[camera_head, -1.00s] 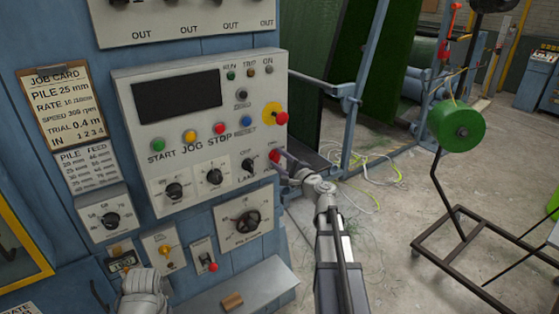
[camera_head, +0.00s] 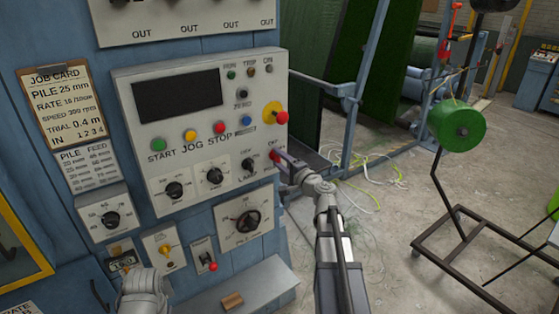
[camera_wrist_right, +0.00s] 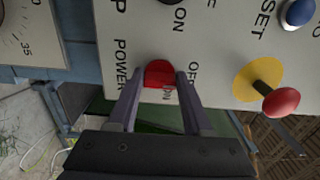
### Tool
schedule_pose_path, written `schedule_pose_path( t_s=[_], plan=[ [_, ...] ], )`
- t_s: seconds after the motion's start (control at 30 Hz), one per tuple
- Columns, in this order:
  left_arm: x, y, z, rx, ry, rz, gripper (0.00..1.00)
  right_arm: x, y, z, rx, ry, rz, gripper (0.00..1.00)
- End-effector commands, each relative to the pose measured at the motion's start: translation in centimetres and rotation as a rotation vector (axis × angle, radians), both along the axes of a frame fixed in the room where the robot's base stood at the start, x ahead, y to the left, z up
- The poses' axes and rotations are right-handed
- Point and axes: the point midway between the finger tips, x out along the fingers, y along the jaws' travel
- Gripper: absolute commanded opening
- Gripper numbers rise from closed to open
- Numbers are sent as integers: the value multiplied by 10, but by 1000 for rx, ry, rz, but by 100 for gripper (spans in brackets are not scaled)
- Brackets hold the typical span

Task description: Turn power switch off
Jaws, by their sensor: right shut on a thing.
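The red power switch knob (camera_head: 274,154) is at the right edge of the control panel, below the red emergency button. In the right wrist view the knob (camera_wrist_right: 160,73) sits between the POWER label and the OFF lettering. My right gripper (camera_head: 282,159) has its two fingers on either side of the knob, shut on it. Which mark the knob points to I cannot tell. A grey part of my left arm (camera_head: 145,290) shows at the bottom left, and its fingers are not visible.
The panel (camera_head: 135,140) carries other buttons and dials, with a red mushroom button (camera_head: 281,118) on a yellow plate just above the switch.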

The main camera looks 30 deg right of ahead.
Motion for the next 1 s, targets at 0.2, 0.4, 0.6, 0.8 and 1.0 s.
schedule_pose_path(
  t_s=[0.2, 0.4, 0.6, 0.8, 1.0],
  plan=[
    [0, 0, 0, 0, 0, 0, 80, -1, 1, -1, -6, 2, 2, 0],
    [0, 0, 0, 0, 0, 0, 80, -1, 1, -1, -4, 2, 2, 62],
    [0, 0, 0, 0, 0, 0, 80, 0, 1, -1, -3, 1, 1, 80],
    [0, 0, 0, 0, 0, 0, 80, -1, 0, 0, -2, 1, 1, 80],
    [0, 0, 0, 0, 0, 0, 80, -25, 0, 0, -2, 1, 0, 80]
  ],
)
